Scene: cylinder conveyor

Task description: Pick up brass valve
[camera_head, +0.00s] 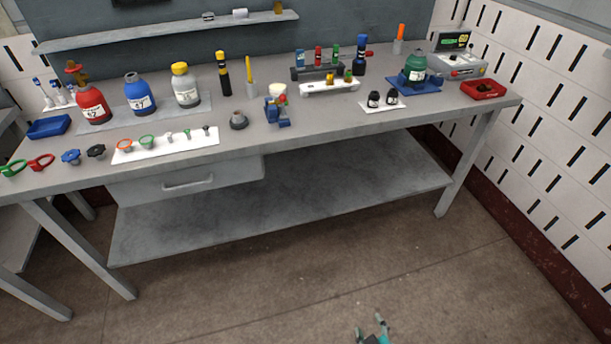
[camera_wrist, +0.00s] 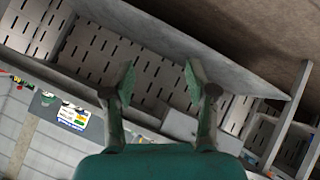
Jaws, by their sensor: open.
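A small brass-brown fitting with a red top (camera_head: 76,72) stands at the back left of the workbench, behind the red bottle, which partly hides it. It looks like a valve. Another small brass-coloured piece (camera_head: 278,8) sits at the right end of the wall shelf. I cannot tell for sure which is the brass valve. My gripper (camera_head: 370,324) shows at the bottom of the head view, in front of the bench and well apart from it. In the wrist view my gripper (camera_wrist: 160,78) has its two fingers spread with nothing between them. Neither brass piece can be made out there.
The workbench (camera_head: 330,118) is crowded along its back with bottles (camera_head: 92,105), racks and a blue stand. A white tray (camera_head: 170,144) of small parts lies at the front left. A red bin (camera_head: 483,90) stands at the right end. The floor (camera_head: 270,290) before it is clear.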

